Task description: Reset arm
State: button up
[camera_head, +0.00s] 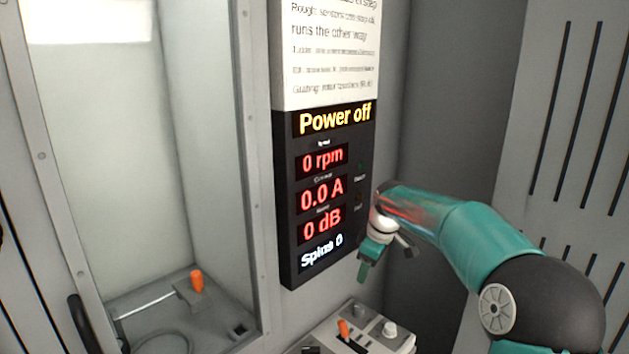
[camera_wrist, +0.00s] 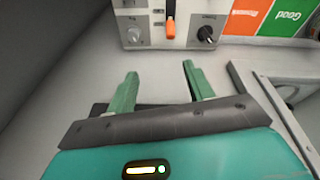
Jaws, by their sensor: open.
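My gripper (camera_head: 383,259) hangs from my teal arm at the right of the head view, in front of the lower right side of the display panel. In the wrist view my gripper (camera_wrist: 160,85) shows two green fingers spread apart with nothing between them. Beyond the fingertips is a grey control box (camera_wrist: 135,14) with an orange lever (camera_wrist: 171,28) and a black knob (camera_wrist: 207,34). The same control box (camera_head: 372,322) stands at the bottom of the head view, below my gripper, with its orange lever (camera_head: 343,328). My gripper is apart from it.
The display panel (camera_head: 284,200) reads "Power off", 0 rpm, 0.0 A and 0 dB. A glazed cabinet (camera_head: 250,150) at left holds an orange-topped part (camera_head: 196,281). A slotted wall (camera_head: 540,130) is at right.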

jog(key=s+r+m+t+h, duration=0.1)
jog(key=s+r+m, duration=0.25)
jog(key=s, duration=0.65)
jog(key=s+r+m+t+h, duration=0.15)
jog(key=s+r, duration=0.35)
jog(key=s, duration=0.5)
jog(key=s+f+m, duration=0.2)
jog(key=s+m, duration=0.1)
jog(key=s, duration=0.5)
jog(key=s+d+f+m+t, duration=0.1)
jog(key=s+f+m, duration=0.1)
jog(key=s, duration=0.7)
jog(key=shift+s+d+m+y, duration=0.15)
jog(key=shift+s+m+y, duration=0.25)
jog(key=shift+m, duration=0.4)
jog(key=shift+w, duration=0.1)
